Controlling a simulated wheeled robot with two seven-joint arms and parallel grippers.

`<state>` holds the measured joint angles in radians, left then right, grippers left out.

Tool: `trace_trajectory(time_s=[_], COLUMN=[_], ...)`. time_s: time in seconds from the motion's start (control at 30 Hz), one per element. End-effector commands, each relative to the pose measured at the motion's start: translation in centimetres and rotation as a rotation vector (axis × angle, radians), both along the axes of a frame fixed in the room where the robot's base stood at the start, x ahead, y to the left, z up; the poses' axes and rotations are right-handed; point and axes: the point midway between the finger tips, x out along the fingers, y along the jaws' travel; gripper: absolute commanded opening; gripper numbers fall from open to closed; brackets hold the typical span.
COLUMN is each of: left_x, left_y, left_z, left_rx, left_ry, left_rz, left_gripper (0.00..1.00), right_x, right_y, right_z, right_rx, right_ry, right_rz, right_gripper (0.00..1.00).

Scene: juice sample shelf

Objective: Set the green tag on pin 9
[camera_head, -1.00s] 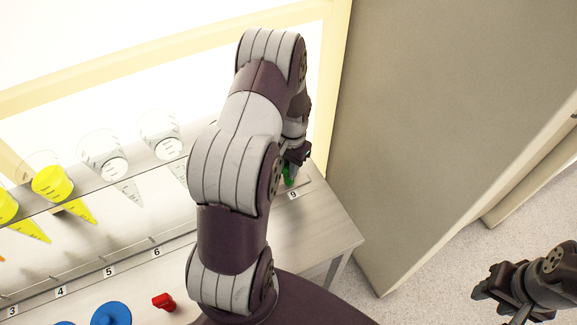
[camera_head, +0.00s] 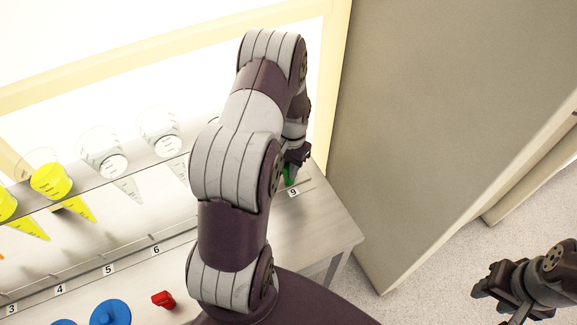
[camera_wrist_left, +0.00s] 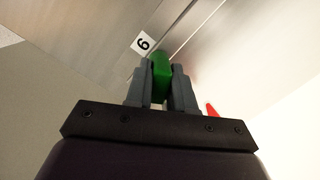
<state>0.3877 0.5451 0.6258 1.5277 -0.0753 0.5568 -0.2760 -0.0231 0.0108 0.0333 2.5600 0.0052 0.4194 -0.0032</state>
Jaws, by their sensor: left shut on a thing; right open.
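The green tag (camera_head: 289,175) is at the right end of the shelf's rail, just behind the label 9 (camera_head: 293,193). My left gripper (camera_head: 298,158) is shut on it. In the left wrist view the green tag (camera_wrist_left: 160,76) stands between the two grey fingers (camera_wrist_left: 161,88), close to the label (camera_wrist_left: 143,44), which appears upside down. Pin 9 itself cannot be made out; the tag and gripper cover that spot. Whether the tag touches the pin cannot be told. My right gripper (camera_head: 492,291) is open and empty over the floor at the lower right.
Cones with yellow (camera_head: 51,183) and clear contents (camera_head: 112,160) hang in a clear rack. Labels 3 to 6 run along the rail; my left arm hides those between 6 and 9. A red tag (camera_head: 163,299) and blue discs (camera_head: 110,313) lie in front. A grey panel (camera_head: 440,120) stands right.

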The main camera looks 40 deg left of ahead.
Motion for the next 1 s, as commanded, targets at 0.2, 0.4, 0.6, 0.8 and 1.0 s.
trace_trajectory(time_s=[0.2, 0.4, 0.6, 0.8, 1.0], left_x=[0.0, 0.0, 0.2, 0.7, 0.9], left_y=[0.0, 0.0, 0.1, 0.1, 0.0], left_z=[0.0, 0.0, 1.2, 5.4, 7.4], left_rx=[0.000, 0.000, 0.001, 0.001, 0.000], left_ry=[0.000, 0.000, -0.003, -0.003, 0.000], left_rz=[0.000, 0.000, 0.000, -0.001, -0.001], left_gripper=[0.46, 0.53, 0.53, 0.53, 0.53], right_x=[0.0, 0.0, 0.0, 0.0, 0.0], right_y=[0.0, 0.0, 0.0, 0.0, 0.0], right_z=[0.0, 0.0, 0.0, -0.1, -0.1], right_rx=[0.000, 0.000, 0.000, 0.000, 0.000], right_ry=[0.000, 0.000, 0.000, 0.000, 0.000], right_rz=[0.000, 0.000, 0.000, 0.000, 0.000], right_gripper=[0.43, 0.43, 0.43, 0.43, 0.43])
